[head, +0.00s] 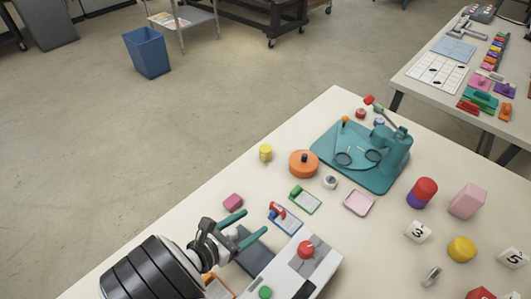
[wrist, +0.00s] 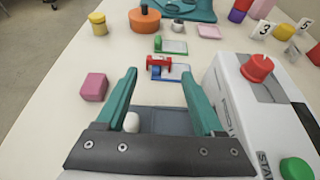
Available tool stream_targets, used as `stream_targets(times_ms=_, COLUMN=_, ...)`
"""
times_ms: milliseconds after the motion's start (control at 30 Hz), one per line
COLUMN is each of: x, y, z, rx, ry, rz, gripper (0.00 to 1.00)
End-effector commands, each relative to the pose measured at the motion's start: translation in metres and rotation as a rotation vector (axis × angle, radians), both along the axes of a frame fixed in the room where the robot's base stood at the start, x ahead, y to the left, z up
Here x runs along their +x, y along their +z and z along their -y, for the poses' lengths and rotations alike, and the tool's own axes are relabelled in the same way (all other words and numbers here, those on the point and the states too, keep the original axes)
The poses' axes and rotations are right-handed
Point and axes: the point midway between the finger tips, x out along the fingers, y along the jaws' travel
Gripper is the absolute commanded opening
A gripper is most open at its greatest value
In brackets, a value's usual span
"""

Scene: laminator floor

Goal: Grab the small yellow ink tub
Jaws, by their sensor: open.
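The small yellow ink tub (head: 265,152) stands upright on the cream table near its left edge, left of an orange round container. It also shows in the wrist view (wrist: 98,24), at the upper left. My gripper (head: 255,221) is open, with its two teal fingers apart and nothing held between them. In the wrist view my gripper (wrist: 158,72) points toward the back of the table, with the tub well beyond the fingertips and to the left. Nothing hides the tub.
A pink block (head: 233,202) lies between my gripper and the tub, to the left. A red and blue stamp (wrist: 160,66) and a green-framed pad (head: 305,200) lie ahead. A white machine (head: 300,265) stands on the right. A larger yellow piece (head: 462,249) lies far right.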

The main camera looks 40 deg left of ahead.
Motion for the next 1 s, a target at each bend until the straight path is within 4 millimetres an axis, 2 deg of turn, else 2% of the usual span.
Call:
stream_targets(times_ms=67, x=0.000, y=0.001, z=0.000, rx=0.000, ry=0.000, rz=0.000, gripper=0.70)
stream_targets(times_ms=167, x=0.000, y=0.024, z=-0.001, rx=0.006, ry=0.001, rz=0.000, gripper=0.70)
stream_targets(times_ms=333, x=0.001, y=0.119, z=0.000, rx=0.009, ry=0.000, rz=-0.007, gripper=0.70)
stream_targets(times_ms=400, x=0.019, y=0.077, z=0.009, rx=-0.154, ry=0.057, rz=-0.169, gripper=0.70)
stream_targets(times_ms=500, x=0.031, y=0.038, z=0.015, rx=-0.281, ry=0.182, rz=-0.386, gripper=0.70)
stream_targets(times_ms=600, x=0.037, y=0.007, z=0.015, rx=-0.323, ry=0.367, rz=-0.583, gripper=0.70)
stream_targets(times_ms=700, x=0.046, y=-0.006, z=0.002, rx=-0.263, ry=0.609, rz=-0.693, gripper=0.70)
stream_targets(times_ms=767, x=0.057, y=-0.001, z=-0.009, rx=-0.192, ry=0.760, rz=-0.682, gripper=0.70)
stream_targets(times_ms=867, x=0.087, y=0.024, z=-0.024, rx=-0.074, ry=0.958, rz=-0.539, gripper=0.70)
stream_targets(times_ms=1000, x=0.144, y=0.081, z=-0.023, rx=0.008, ry=1.089, rz=-0.188, gripper=0.70)
